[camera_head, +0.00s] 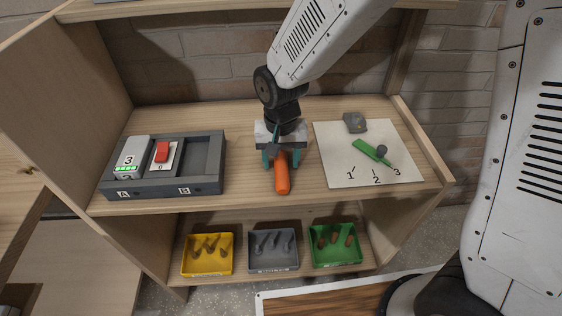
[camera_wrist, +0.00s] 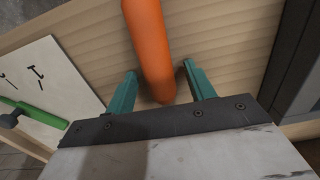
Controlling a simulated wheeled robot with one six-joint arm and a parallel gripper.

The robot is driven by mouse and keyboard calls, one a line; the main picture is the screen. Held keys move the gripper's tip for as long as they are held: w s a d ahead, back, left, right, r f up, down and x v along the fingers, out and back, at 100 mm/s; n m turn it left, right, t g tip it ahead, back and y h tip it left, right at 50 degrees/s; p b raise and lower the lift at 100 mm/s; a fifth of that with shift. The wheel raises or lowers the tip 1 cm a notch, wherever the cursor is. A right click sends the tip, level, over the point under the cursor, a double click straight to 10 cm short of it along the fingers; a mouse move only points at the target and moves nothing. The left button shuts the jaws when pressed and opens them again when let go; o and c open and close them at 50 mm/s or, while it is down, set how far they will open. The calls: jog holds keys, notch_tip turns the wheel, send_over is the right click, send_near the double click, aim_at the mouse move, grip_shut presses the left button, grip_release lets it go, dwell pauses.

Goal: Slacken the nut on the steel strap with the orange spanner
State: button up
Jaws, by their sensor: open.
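The orange spanner (camera_head: 282,178) lies on the wooden worktop, its orange handle toward the front; its head is hidden under my gripper. My gripper (camera_head: 281,160) is open above it, one teal finger on each side of the handle. In the wrist view the orange handle (camera_wrist: 148,40) runs between the open fingers (camera_wrist: 158,69), with gaps on both sides. No steel strap or nut can be told for sure; a small grey metal piece (camera_head: 355,122) sits at the back of the white sheet.
The white sheet (camera_head: 340,165), marked 1, 2, 3, carries a green bar (camera_head: 368,150) with a grey knob. A dark tray (camera_head: 208,150) with two modules stands left. Yellow (camera_head: 207,270), grey (camera_head: 273,267) and green (camera_head: 335,259) bins sit below. Side panels bound the worktop.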

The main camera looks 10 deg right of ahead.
jog(key=shift+c, duration=0.3)
grip_shut()
jog(key=shift+r, duration=0.1)
